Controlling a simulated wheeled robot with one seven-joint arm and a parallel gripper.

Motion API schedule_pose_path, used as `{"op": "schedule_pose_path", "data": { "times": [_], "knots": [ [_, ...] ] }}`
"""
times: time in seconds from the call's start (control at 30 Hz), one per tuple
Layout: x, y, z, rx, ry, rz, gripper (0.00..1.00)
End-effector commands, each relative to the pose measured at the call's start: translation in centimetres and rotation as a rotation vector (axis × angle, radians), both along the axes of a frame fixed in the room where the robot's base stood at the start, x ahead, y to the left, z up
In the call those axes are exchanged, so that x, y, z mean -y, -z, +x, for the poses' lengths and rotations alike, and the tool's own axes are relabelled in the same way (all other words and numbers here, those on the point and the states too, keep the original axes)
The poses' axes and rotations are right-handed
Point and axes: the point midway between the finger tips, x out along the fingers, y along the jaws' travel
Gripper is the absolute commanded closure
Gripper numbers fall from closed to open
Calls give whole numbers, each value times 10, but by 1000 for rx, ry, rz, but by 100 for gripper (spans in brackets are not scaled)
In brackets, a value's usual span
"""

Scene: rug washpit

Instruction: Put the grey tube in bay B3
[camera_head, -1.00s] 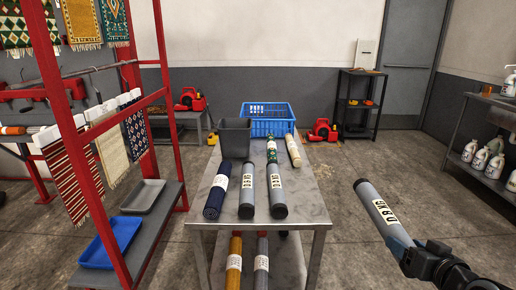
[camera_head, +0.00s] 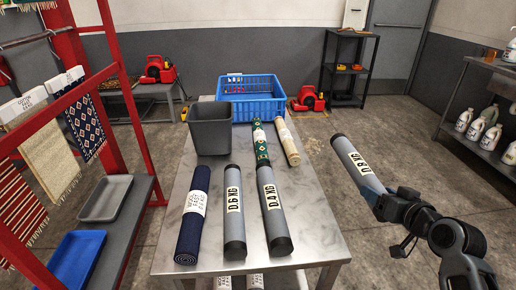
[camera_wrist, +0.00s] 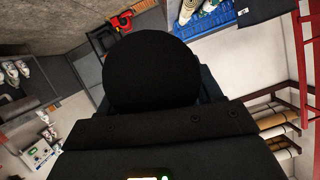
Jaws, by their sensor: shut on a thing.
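My gripper (camera_head: 382,199) is shut on a grey tube (camera_head: 346,150) with dark ends and a white weight label, seemingly 0.8 KG. The tube is held up in the air, tilted, to the right of the metal table. In the wrist view its round black end (camera_wrist: 150,70) fills the middle and hides the fingers. Two similar grey tubes lie on the table, one labelled 0.6 KG (camera_head: 234,221) and one labelled 0.4 KG (camera_head: 275,222). I can read no bay marked B3 in any view.
A red rack (camera_head: 129,120) stands left. Rolls on a rack (camera_wrist: 270,125) show in the wrist view. Floor right of the table is clear.

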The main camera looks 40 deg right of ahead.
Motion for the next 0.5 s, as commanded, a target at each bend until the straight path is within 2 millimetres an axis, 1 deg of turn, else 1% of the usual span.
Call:
{"op": "schedule_pose_path", "data": {
  "times": [0.03,0.13,0.27,0.5],
  "knots": [
    [0,-3,0,5,1,-3,100],
    [0,-2,1,5,0,-3,100],
    [-7,4,10,5,1,-2,100],
    [-34,29,44,4,-1,-1,100]
  ]
}}
